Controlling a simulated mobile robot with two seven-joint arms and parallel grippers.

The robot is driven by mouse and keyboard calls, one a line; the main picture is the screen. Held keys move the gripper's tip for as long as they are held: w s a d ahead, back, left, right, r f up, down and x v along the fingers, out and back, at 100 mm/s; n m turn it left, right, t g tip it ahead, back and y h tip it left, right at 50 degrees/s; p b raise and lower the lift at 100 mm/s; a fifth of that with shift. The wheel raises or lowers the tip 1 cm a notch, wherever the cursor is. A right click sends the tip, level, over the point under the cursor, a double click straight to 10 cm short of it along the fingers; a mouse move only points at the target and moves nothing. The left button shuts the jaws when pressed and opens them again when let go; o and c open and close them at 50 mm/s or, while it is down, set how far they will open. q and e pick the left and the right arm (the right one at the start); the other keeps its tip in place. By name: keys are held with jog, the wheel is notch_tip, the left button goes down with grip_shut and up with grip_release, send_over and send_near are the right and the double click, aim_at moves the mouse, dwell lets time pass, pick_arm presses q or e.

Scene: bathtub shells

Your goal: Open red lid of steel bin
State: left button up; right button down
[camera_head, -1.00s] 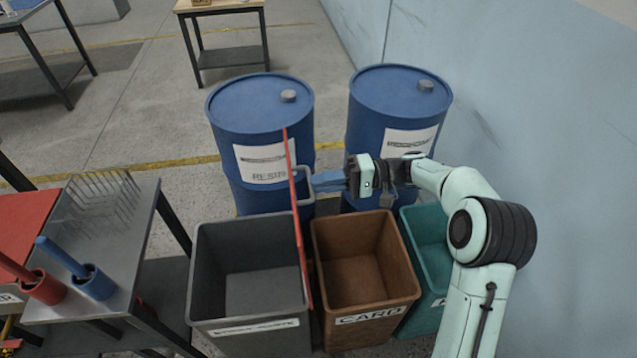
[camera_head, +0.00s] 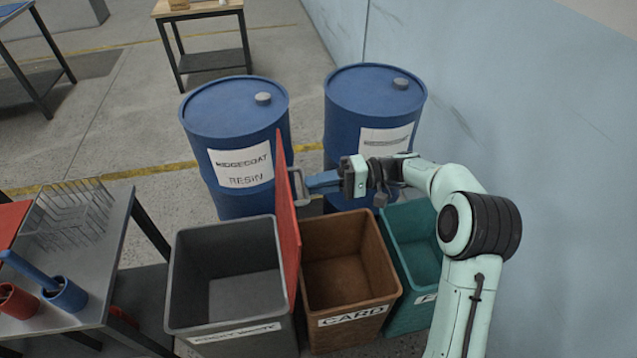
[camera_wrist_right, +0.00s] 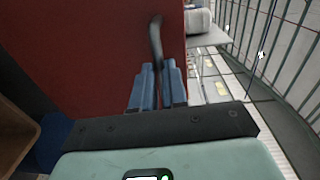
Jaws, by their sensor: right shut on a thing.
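The red lid (camera_head: 287,215) stands upright, close to vertical, along the right edge of the grey steel bin (camera_head: 226,282). The bin's mouth is uncovered and its inside looks empty. My right gripper (camera_head: 311,182) is at the lid's right side, its blue fingers shut on the grey handle (camera_head: 297,188). In the right wrist view the red lid (camera_wrist_right: 100,60) fills the upper left, and the handle (camera_wrist_right: 156,35) runs down between the fingers of my right gripper (camera_wrist_right: 157,75). My left gripper is not in view.
A brown card bin (camera_head: 348,265) and a teal bin (camera_head: 412,250) stand to the right of the grey bin. Two blue drums (camera_head: 236,145) (camera_head: 375,105) stand behind. A metal table (camera_head: 85,255) with a wire rack (camera_head: 75,215) is at left. A wall (camera_head: 520,130) bounds the right.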

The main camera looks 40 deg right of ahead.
jog(key=c, duration=1.2)
grip_release()
jog(key=shift+s+f, duration=0.1)
jog(key=shift+f, duration=0.8)
jog(key=shift+o, duration=0.2)
jog(key=shift+r, duration=0.1)
jog(key=shift+r, duration=0.1)
jog(key=p+v, duration=0.1)
jog(key=v, duration=1.2)
jog(key=shift+r, duration=0.2)
jog(key=shift+d, duration=0.1)
